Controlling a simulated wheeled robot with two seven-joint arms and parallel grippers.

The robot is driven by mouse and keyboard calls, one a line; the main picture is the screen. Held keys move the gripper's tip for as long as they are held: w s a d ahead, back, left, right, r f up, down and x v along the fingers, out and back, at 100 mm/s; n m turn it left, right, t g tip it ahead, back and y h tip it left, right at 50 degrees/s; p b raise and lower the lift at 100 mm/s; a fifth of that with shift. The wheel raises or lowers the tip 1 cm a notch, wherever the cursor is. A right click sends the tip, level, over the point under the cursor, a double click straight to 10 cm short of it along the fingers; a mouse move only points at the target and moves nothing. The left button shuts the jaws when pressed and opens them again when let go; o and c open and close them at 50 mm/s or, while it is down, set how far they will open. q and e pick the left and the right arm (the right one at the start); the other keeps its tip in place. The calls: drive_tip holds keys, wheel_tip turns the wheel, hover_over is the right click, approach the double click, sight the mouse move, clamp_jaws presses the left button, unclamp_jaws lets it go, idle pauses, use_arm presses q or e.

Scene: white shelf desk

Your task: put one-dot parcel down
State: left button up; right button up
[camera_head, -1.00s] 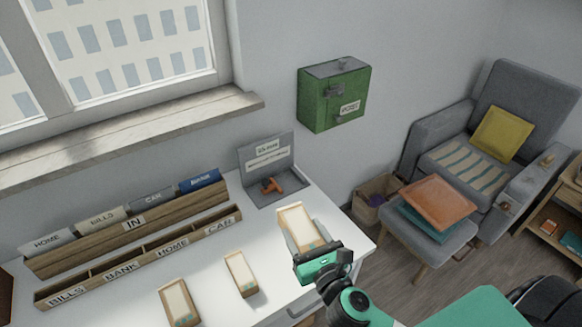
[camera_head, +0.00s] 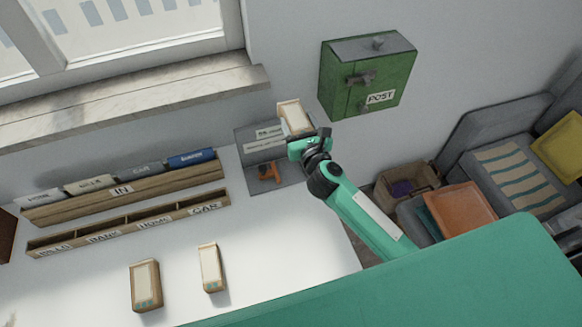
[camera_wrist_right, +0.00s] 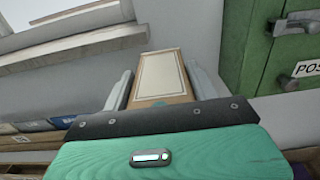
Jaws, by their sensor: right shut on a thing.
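A tan parcel (camera_head: 293,117) with a pale top panel is in my right gripper (camera_head: 302,138), held up in front of the wall, left of the green post box. In the right wrist view the same parcel (camera_wrist_right: 161,78) stands between the two grey fingers of the gripper (camera_wrist_right: 160,90). Its dot marks cannot be read. Two similar parcels lie on the white desk: a wider one (camera_head: 146,286) and a narrower one (camera_head: 210,268). My left gripper is not in view.
The green post box (camera_head: 367,78) hangs on the wall. A grey tray (camera_head: 283,172) with an orange-handled thing is at the desk's back right. Wooden sorting racks (camera_head: 125,193) with labelled slots stand at the back left. The desk (camera_head: 265,235) is clear around its middle.

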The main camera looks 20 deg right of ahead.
sight(293, 114)
drive_tip(key=w, duration=0.1)
drive_tip(key=w+r, duration=0.1)
drive_tip(key=w, duration=0.1)
drive_tip(key=shift+a+r+p, duration=0.3)
drive_tip(key=shift+w+f, duration=0.2)
use_arm(q)
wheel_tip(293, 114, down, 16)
drive_tip(key=b, duration=1.7)
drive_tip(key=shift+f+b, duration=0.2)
drive_tip(key=shift+b, duration=0.1)
use_arm(e)
drive_tip(key=shift+f, duration=13.8)
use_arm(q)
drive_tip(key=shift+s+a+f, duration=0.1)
use_arm(e)
drive_tip(key=shift+f, duration=0.25)
drive_tip(key=o, duration=1.1)
drive_tip(key=shift+r, duration=0.1)
